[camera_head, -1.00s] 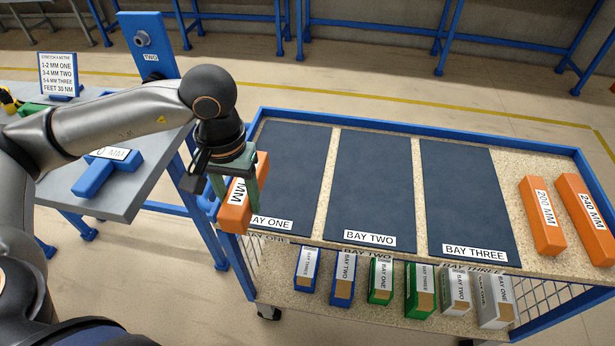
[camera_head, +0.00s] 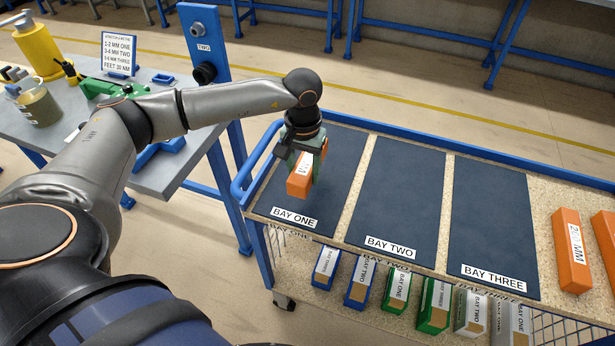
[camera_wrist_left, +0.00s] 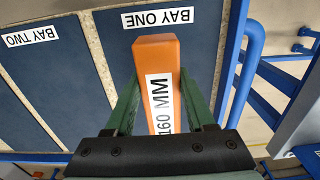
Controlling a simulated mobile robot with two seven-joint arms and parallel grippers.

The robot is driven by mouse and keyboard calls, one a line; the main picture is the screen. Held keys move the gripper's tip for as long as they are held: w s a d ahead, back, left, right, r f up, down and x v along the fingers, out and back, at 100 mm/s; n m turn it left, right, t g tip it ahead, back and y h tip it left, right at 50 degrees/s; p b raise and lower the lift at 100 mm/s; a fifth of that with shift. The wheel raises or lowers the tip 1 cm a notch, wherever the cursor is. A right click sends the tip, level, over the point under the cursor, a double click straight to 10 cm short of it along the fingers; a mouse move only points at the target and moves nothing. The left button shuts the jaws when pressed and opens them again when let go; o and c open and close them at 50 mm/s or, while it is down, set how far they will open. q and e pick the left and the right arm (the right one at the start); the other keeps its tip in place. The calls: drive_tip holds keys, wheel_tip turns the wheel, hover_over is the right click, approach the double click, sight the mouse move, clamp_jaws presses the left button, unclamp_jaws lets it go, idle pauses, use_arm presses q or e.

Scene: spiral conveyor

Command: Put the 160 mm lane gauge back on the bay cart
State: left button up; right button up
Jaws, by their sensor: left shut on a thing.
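The orange 160 mm lane gauge (camera_head: 299,182) is between the fingers of my left gripper (camera_head: 308,172), over the bay one mat (camera_head: 342,160) on the bay cart (camera_head: 349,235). In the left wrist view the gauge (camera_wrist_left: 155,60) shows its "160 MM" label, with a green finger of my left gripper (camera_wrist_left: 158,95) on each side. The gripper is shut on it. I cannot tell for sure whether the gauge touches the mat. My right gripper is not in view.
Bay two (camera_head: 395,195) and bay three (camera_head: 492,225) mats are bare. Two more orange gauges (camera_head: 572,250) lie at the cart's right. Several labelled boxes (camera_head: 396,291) stand on the lower shelf. A grey workbench (camera_head: 165,172) and a blue post (camera_head: 204,45) stand left.

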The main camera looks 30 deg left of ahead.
sight(307, 161)
use_arm(q)
drive_tip(key=w+f, duration=0.2)
drive_tip(key=shift+a+f, duration=0.2)
drive_tip(key=shift+f, duration=0.1)
wheel_tip(307, 161, down, 3)
drive_tip(key=shift+w+p, duration=0.1)
drive_tip(key=shift+p, duration=0.35)
drive_tip(key=shift+f, duration=0.1)
drive_tip(key=shift+f, duration=0.1)
drive_tip(key=o, duration=0.8)
drive_tip(key=shift+f, duration=0.1)
drive_tip(key=o, duration=0.4)
drive_tip(key=shift+o, duration=0.2)
drive_tip(key=shift+r, duration=0.25)
wheel_tip(307, 161, up, 12)
drive_tip(key=shift+b, duration=0.65)
